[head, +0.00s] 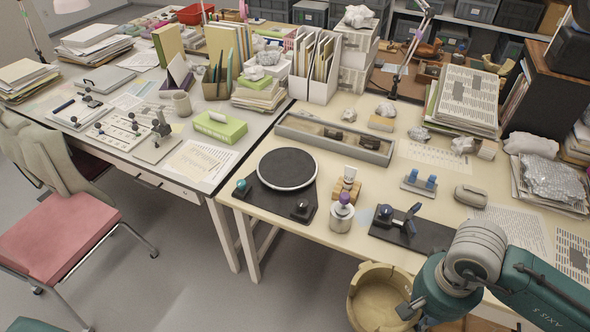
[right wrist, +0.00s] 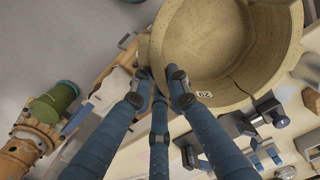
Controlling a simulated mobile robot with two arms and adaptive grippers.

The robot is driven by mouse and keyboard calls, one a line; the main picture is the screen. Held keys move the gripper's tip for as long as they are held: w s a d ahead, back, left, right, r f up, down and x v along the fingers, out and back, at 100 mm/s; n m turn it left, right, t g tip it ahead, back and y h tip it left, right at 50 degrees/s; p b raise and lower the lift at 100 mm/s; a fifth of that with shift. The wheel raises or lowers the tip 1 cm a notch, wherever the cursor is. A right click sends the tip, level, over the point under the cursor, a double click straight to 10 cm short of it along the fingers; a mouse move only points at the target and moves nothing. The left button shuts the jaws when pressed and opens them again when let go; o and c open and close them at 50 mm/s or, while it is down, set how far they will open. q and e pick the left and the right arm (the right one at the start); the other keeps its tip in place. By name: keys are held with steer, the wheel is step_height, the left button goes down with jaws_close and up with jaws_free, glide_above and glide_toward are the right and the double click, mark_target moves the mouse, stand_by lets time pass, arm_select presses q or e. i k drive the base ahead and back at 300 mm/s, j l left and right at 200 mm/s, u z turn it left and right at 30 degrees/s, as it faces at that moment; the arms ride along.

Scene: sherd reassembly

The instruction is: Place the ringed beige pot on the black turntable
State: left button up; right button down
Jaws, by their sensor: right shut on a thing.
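The beige pot (head: 372,300) is at the bottom of the head view, in front of the table's near edge, its open mouth showing. In the right wrist view the pot (right wrist: 205,45) shows a speckled inside, a dark crack line and a small numbered label. My right gripper (right wrist: 160,78) has its blue fingers closed at the pot's rim. In the head view its fingers are mostly hidden by my arm and the pot. The black turntable (head: 288,168), a round disc with a pale edge, stands empty on the right-hand table. My left gripper is not seen.
Left of and below the turntable lies a dark base with knobs (head: 302,208).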

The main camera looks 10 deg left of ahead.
mark_target(286, 165)
steer(key=i+j+z, duration=0.1)
steer(key=z, duration=0.4)
steer(key=i+j+z, duration=0.2)
steer(key=j+z, duration=0.15)
steer(key=j, duration=0.7)
steer(key=j+z, duration=0.35)
steer(key=j, duration=1.5)
steer(key=i+j, duration=0.1)
steer(key=j, duration=0.6)
